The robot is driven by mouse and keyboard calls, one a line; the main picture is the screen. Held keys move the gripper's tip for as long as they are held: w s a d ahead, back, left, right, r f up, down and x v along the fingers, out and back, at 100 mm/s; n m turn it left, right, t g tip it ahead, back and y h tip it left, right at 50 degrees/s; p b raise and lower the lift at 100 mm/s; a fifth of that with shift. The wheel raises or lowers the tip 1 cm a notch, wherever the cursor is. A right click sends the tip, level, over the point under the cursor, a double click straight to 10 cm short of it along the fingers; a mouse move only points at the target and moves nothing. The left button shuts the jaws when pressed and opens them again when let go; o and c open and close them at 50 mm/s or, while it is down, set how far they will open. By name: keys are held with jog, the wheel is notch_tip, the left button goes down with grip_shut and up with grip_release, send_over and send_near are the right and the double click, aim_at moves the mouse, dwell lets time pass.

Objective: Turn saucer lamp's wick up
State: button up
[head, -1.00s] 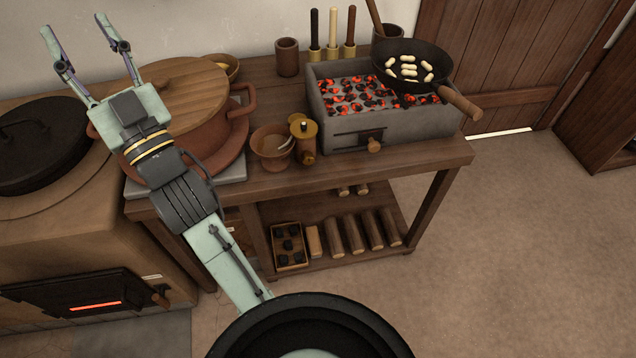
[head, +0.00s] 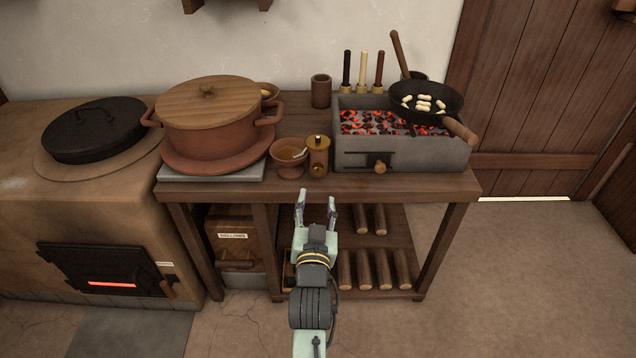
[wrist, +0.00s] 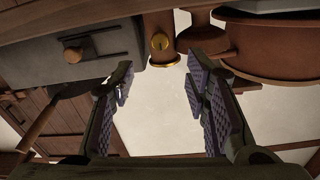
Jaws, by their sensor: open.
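The saucer lamp (head: 287,168) is a small reddish-brown footed bowl near the front edge of the wooden table. A pale wick (head: 300,154) lies against its rim on the right side. My gripper (head: 316,203) is open and empty, with its fingers pointing toward the table, in front of and apart from the lamp. In the wrist view, the open fingers (wrist: 160,82) frame bare wall, and the lamp (wrist: 202,36) shows at the top, right of a brass-trimmed canister (wrist: 163,45). The wick cannot be made out there.
The canister (head: 318,160) stands close to the lamp's right. A large lidded pot (head: 212,130) is on its left. A brazier of glowing coals (head: 400,155) with a pan (head: 447,101) stands further right. The table's front edge (head: 380,187) lies near my gripper; floor in front is clear.

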aim_at(318, 172)
jog(key=w+p, duration=0.1)
jog(key=w, duration=0.9)
jog(key=shift+w+d+p, duration=0.2)
jog(key=shift+w+p, duration=0.15)
jog(key=shift+w, duration=0.05)
jog(key=shift+c, duration=0.3)
grip_shut()
